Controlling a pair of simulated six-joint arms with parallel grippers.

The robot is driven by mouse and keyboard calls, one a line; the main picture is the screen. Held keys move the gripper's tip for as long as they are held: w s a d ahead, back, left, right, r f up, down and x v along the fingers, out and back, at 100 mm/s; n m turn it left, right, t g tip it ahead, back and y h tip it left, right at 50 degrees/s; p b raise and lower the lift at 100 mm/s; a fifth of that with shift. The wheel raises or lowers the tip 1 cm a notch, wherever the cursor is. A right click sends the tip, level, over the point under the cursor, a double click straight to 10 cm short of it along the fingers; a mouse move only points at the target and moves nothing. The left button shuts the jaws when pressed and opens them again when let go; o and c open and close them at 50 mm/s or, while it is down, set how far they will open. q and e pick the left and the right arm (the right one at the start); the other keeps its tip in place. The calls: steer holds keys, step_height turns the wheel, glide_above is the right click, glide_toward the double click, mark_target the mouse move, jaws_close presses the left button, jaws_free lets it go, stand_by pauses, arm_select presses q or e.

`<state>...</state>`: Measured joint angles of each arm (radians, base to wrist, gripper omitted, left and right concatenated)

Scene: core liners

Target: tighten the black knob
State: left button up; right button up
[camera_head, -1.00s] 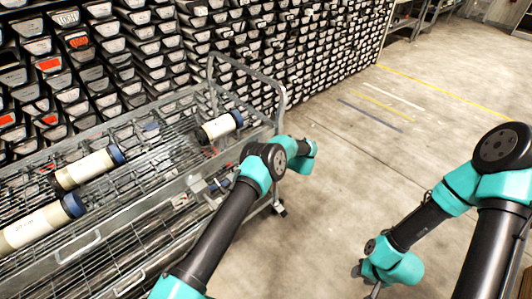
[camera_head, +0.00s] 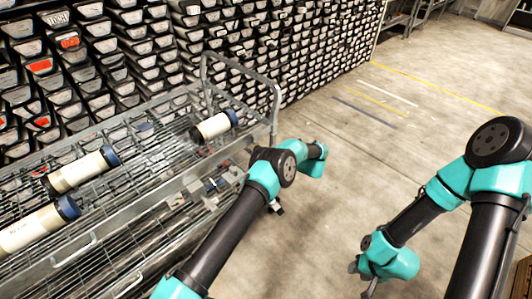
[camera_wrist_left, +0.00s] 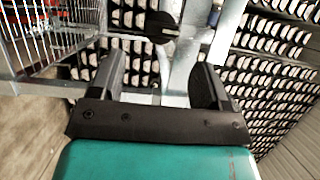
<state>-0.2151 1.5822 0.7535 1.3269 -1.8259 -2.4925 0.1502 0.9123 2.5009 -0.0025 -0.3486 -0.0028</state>
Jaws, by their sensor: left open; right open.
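The black knob (camera_wrist_left: 161,27) shows as a dark round disc on a pale metal bracket in the left wrist view. My left gripper (camera_wrist_left: 157,78) is open below it in that picture, one finger to each side, with the knob beyond the fingertips and not between them. In the head view my left arm bends beside the cart, and its fingers are hidden. I cannot make out the knob there. My right gripper (camera_head: 367,286) hangs low over the floor at the right, away from the cart and holding nothing visible.
A wire-mesh metal cart (camera_head: 92,238) stands at the left, carrying white core tubes with blue ends, one of them the far tube (camera_head: 212,128). A wall of stacked trays (camera_head: 290,40) rises behind it. The concrete floor (camera_head: 340,190) to the right is clear.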

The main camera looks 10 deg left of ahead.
arm_select(q)
steer(key=s+d, duration=0.2)
steer(key=d, duration=0.8)
steer(key=shift+d, duration=0.2)
